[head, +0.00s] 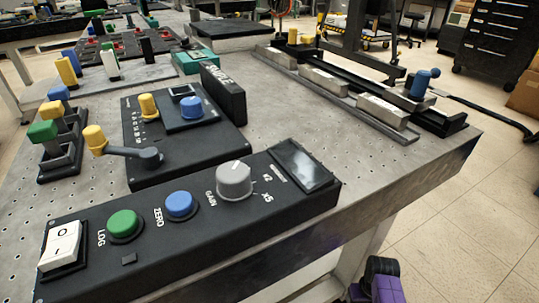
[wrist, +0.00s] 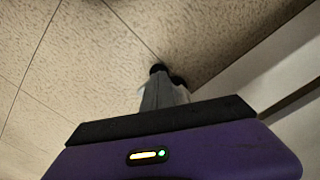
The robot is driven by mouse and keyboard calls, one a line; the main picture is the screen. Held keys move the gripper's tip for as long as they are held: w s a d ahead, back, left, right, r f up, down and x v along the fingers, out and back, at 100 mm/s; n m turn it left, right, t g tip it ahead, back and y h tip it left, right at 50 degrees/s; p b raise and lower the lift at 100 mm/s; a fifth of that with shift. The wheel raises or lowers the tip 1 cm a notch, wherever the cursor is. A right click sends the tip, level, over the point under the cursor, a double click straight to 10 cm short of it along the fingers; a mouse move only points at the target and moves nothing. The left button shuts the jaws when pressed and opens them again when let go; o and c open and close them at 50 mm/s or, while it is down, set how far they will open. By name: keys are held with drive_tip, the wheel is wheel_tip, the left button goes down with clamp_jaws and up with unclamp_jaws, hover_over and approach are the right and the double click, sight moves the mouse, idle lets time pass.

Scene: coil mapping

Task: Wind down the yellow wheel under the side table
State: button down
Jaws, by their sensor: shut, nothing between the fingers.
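My gripper (wrist: 163,82) points away from the wrist camera, its fingers together and nothing between them. In the head view only a purple and dark part of my arm shows low at the right, beside the bench's front edge. A low black table top (head: 230,28) stands behind the main bench and may be the side table; I cannot be sure. Its underside is hidden by the bench. No yellow wheel can be made out in either view.
The grey perforated bench (head: 330,112) fills most of the head view. It carries a black control box (head: 150,240), a crank unit (head: 185,160) and a rail assembly (head: 365,90). Tiled floor (head: 470,215) is open at right. A pale beam (wrist: 270,85) crosses the wrist view's right side.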

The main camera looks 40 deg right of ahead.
drive_tip(key=shift+w+a, duration=0.1)
drive_tip(key=shift+w, duration=0.2)
idle(0.4)
drive_tip(key=shift+p, duration=0.4)
wheel_tip(320, 180, up, 6)
drive_tip(key=p, duration=0.7)
drive_tip(key=shift+s+a, duration=0.2)
drive_tip(key=shift+a, duration=0.2)
